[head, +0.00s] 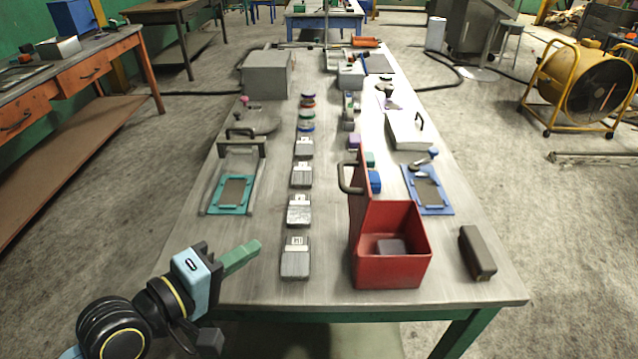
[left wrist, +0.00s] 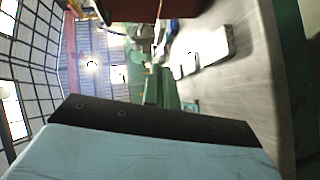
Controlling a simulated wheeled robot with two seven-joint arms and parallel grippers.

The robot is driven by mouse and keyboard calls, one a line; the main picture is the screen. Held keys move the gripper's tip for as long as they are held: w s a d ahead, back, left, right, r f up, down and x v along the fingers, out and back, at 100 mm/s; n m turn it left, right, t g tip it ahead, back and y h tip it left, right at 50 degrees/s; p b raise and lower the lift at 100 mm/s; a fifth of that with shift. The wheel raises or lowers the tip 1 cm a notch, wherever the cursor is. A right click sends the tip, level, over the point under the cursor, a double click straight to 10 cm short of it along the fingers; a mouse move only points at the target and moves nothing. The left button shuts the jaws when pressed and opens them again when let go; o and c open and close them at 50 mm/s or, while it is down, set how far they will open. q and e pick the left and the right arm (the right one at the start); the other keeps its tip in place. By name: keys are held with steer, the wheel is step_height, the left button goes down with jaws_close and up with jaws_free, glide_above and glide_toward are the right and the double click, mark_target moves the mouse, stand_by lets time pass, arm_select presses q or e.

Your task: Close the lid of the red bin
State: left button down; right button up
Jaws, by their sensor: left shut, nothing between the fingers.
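The red bin (head: 392,262) stands near the front edge of the table, with a dark grey block (head: 391,247) inside. Its red lid (head: 358,198) stands upright, open, along the bin's left side, with a handle (head: 347,180) on its left face. My left gripper (head: 255,246) is shut and empty, left of the bin and apart from it, above the front left of the table. Its green fingers (left wrist: 160,88) also show in the left wrist view. A red-brown surface at the top of that view is cut off. My right gripper is not in view.
The table (head: 330,285) holds a row of grey blocks (head: 296,257) left of the bin. A dark box (head: 477,252) lies right of it. A teal frame (head: 231,193) and a blue frame (head: 428,190) lie further back. The front left tabletop is clear.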

arm_select(q)
step_height(320, 180, up, 6)
steer(key=n+t+h, duration=0.1)
steer(key=n+h, duration=0.2)
steer(key=s+d+x, duration=0.1)
steer(key=x, duration=1.3)
steer(key=shift+s+d+r+t, duration=0.25)
steer(key=shift+s+r+t, duration=0.05)
steer(key=shift+s, duration=0.05)
